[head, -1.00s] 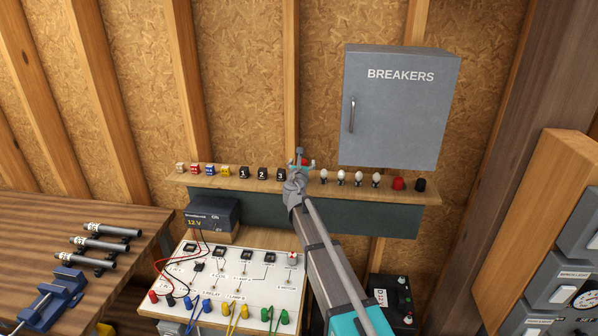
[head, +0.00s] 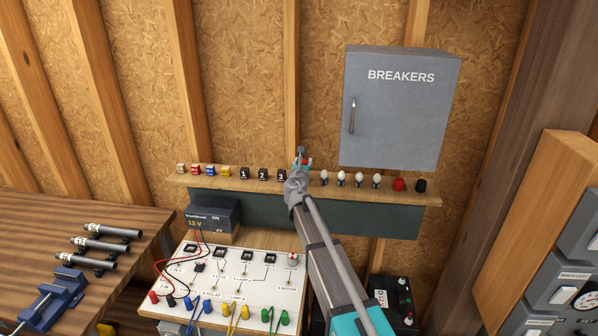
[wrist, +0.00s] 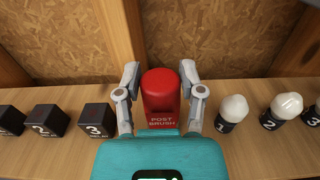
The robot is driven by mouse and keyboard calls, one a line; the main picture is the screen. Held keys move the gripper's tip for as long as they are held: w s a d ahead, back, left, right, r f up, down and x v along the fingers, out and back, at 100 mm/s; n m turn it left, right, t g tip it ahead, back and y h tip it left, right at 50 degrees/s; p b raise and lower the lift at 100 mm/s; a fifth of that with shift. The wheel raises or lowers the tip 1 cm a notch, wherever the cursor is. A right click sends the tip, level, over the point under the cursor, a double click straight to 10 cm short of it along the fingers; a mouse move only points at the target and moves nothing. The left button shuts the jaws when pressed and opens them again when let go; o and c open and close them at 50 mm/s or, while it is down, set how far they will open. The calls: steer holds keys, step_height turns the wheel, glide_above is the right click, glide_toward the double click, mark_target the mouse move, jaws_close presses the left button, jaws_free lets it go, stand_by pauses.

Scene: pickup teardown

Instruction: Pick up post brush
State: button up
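The post brush (wrist: 160,92) is a red round-topped piece labelled "POST BRUSH" in the wrist view. It stands upright on the wooden shelf, with its lower part hidden by my gripper's teal body. My gripper (wrist: 159,78) is open around it, one finger on each side, with narrow gaps that make firm contact hard to confirm. In the head view, my gripper (head: 303,160) is at the shelf, and only a little red shows between the fingers.
Black blocks numbered 1 to 3 (wrist: 95,121) stand left of the brush. White-topped numbered pieces (wrist: 232,112) stand to its right on the shelf (head: 400,193). The wall is close behind. A grey BREAKERS cabinet (head: 398,115) hangs above right.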

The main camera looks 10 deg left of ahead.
jaws_close()
steer(key=shift+r, duration=0.2)
steer(key=shift+r+p, duration=0.75)
steer(key=shift+p, duration=0.25)
steer(key=s+d+r+p, duration=0.5)
steer(key=s+r+p, duration=0.6)
steer(key=s, duration=0.2)
